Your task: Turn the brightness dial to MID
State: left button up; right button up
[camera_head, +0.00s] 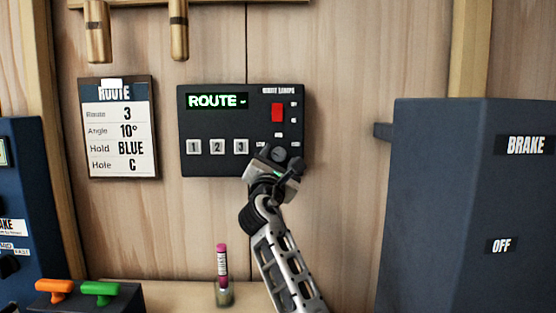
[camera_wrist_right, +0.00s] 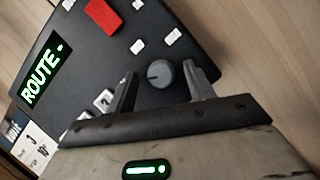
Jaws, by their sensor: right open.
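The brightness dial (camera_wrist_right: 160,73) is a round grey knob on the black route lamps panel (camera_head: 218,120). My right gripper (camera_wrist_right: 160,72) is open, with one finger on each side of the dial. I cannot tell whether either finger touches it. In the head view my right gripper (camera_head: 276,166) is at the panel's lower right corner and partly covers that area. The small label print is too blurred to read surely. My left gripper is not in view.
The panel has a green "ROUTE" display (camera_head: 216,101), a red switch (camera_head: 278,112) and three numbered buttons (camera_head: 217,147). A route card (camera_head: 118,130) hangs left. A dark brake box (camera_head: 455,200) stands right. A pink-topped tube (camera_head: 222,265) stands on the ledge below.

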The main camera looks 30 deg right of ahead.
jog(key=c, duration=1)
jog(key=shift+o, duration=0.2)
